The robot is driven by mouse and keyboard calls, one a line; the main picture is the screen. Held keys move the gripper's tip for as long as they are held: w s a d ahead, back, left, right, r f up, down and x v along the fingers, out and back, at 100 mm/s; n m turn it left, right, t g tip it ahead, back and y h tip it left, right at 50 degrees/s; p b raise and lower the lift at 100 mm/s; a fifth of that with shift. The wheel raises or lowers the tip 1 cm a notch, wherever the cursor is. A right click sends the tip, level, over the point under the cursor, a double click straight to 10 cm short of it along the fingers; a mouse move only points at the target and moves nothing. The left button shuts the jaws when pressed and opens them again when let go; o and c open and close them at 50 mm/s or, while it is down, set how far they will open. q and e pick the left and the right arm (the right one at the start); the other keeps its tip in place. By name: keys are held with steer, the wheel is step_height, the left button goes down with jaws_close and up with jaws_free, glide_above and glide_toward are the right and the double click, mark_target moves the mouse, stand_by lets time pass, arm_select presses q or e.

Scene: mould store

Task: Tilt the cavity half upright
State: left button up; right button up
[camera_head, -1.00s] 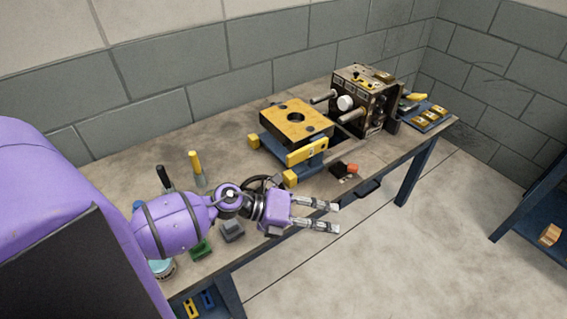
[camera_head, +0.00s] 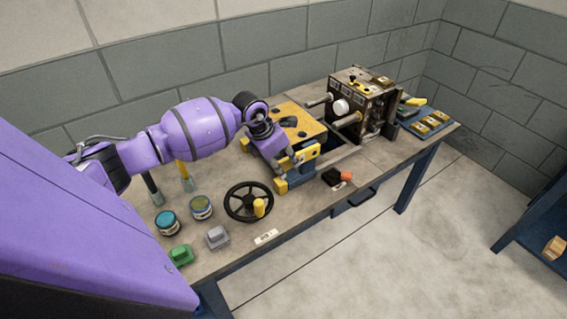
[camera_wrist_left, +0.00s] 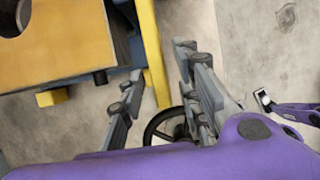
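The cavity half, an orange-yellow plate with a round hole, lies flat on a blue fixture (camera_head: 296,178) in the head view. The plate (camera_wrist_left: 55,45) fills the upper left of the left wrist view. A yellow bar (camera_head: 312,151) runs along its front side. My left gripper (camera_head: 294,160) is at the bar's left part, and my arm hides part of the plate. In the left wrist view the left gripper (camera_wrist_left: 160,62) is open, with the bar (camera_wrist_left: 151,50) between its spread fingers. I cannot tell whether they touch it.
A black handwheel (camera_head: 248,202) with a yellow knob is at the front edge. Two jars (camera_head: 167,222), a green block (camera_head: 180,255) and a grey block (camera_head: 217,237) stand left of it. A machine block with rods (camera_head: 368,105) stands to the right. A black-and-red item (camera_head: 337,177) lies in front.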

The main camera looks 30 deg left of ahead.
arm_select(q)
steer(key=shift+w+f, duration=0.1)
steer(key=shift+f, duration=0.25)
steer(key=shift+d, duration=0.1)
jaws_close()
